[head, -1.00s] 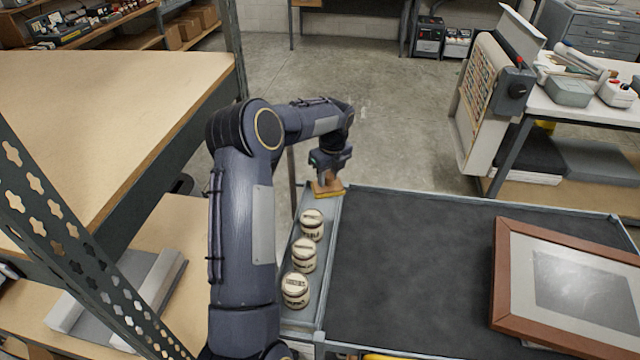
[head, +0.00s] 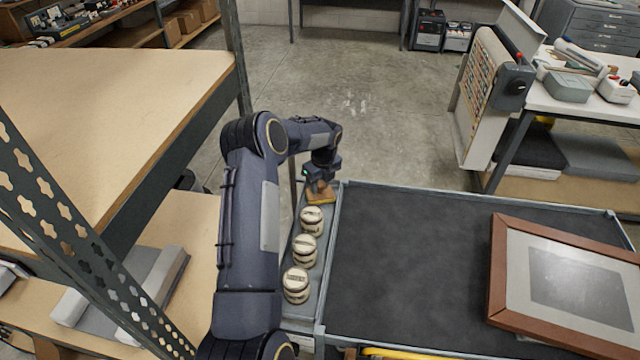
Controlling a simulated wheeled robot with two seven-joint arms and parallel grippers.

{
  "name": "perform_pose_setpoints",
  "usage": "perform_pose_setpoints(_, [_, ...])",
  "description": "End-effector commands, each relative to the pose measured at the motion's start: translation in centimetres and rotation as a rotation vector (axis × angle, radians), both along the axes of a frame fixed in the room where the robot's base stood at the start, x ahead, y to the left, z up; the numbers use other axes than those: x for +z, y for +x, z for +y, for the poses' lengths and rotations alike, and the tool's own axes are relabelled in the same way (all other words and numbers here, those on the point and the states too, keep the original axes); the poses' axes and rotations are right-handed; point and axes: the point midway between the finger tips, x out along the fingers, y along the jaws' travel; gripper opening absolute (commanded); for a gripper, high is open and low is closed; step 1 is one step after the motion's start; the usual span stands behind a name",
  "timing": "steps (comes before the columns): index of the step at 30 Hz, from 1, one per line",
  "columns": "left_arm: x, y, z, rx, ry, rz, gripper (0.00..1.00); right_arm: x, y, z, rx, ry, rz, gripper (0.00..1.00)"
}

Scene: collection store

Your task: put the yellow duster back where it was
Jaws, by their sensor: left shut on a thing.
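The yellow duster (head: 321,199) has a wooden-looking top and a yellow underside. It is at the far end of the narrow grey side tray (head: 316,315) on the left of the cart. My left gripper (head: 318,184) is shut on the duster from above. I cannot tell whether the duster touches the tray floor. Several round cream containers with dark bands stand in a row nearer me, the closest to the duster being this one (head: 312,221). My right gripper is out of view.
The cart's dark top (head: 410,260) is mostly clear, with a brown-framed picture (head: 567,280) on its right. A shelf (head: 100,100) with a perforated upright (head: 75,240) stands on the left. A white worktable (head: 590,108) stands at the back right.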

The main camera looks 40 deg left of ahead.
Motion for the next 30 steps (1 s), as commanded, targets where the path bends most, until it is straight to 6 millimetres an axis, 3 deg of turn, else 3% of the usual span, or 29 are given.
perform_pose_setpoints(1, [-0.3,0.0,0.0,0.000,0.000,0.000,0.08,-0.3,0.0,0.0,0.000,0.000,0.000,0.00])
perform_pose_setpoints(2, [-0.2,0.0,0.0,0.000,0.000,0.000,0.32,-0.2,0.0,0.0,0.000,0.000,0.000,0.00])
perform_pose_setpoints(6, [-0.2,0.0,0.0,0.000,0.000,0.000,0.51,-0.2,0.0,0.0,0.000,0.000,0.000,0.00])
perform_pose_setpoints(14, [-0.1,0.0,0.0,0.000,0.000,0.001,0.52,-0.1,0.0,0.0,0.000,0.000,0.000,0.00])
perform_pose_setpoints(19, [0.9,0.0,-0.1,0.000,0.001,-0.001,0.52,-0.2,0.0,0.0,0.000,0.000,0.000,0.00])
perform_pose_setpoints(30, [8.5,-0.2,-1.0,0.000,0.002,-0.004,0.52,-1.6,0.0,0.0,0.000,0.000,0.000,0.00])
